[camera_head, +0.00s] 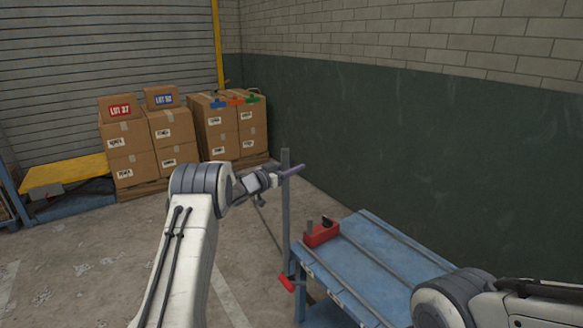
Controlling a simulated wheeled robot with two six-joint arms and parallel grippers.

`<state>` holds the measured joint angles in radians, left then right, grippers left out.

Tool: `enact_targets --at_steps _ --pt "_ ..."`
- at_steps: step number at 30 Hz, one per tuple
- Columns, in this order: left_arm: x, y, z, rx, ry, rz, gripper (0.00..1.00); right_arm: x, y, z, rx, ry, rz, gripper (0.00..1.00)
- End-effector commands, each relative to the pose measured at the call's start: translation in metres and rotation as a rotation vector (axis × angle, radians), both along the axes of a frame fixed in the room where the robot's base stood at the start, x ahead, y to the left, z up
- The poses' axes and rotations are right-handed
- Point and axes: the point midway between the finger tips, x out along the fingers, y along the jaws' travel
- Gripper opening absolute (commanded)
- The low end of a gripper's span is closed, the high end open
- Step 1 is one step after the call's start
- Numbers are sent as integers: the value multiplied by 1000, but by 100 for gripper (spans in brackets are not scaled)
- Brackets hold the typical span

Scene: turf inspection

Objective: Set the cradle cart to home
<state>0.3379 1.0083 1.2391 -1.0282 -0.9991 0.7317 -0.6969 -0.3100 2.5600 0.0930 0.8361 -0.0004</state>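A blue bench (375,262) with long rails along its top stands right of centre. A red block (321,235) with a dark knob and a short grey peg sits at its far left end; it may be the cradle cart, but I cannot tell for sure. A red handle (287,284) sticks out low on the bench's left side. My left gripper (291,172) is above and left of the red block, beside an upright grey post (286,210). Its fingers are too small to read. My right arm shows at the lower right; its gripper is out of view.
Stacked cardboard boxes (166,140) stand on pallets at the back, some with lot signs. A yellow-topped platform (65,176) is at the left. A green and brick wall (400,140) runs behind the bench. Concrete floor between boxes and bench is clear.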

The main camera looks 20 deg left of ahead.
Motion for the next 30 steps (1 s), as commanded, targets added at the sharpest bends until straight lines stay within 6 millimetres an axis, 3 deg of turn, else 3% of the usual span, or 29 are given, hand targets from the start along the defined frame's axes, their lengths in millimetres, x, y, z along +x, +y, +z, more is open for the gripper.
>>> enact_targets --at_steps 1,3,30 --pt "0 0 0 0 0 0 22 0 0 0 0 0 0 0" --pt "0 1 0 0 0 0 0 0 0 0 0 0 0 0" --pt "0 2 0 1 0 3 0 0 0 0 0 0 0 0"
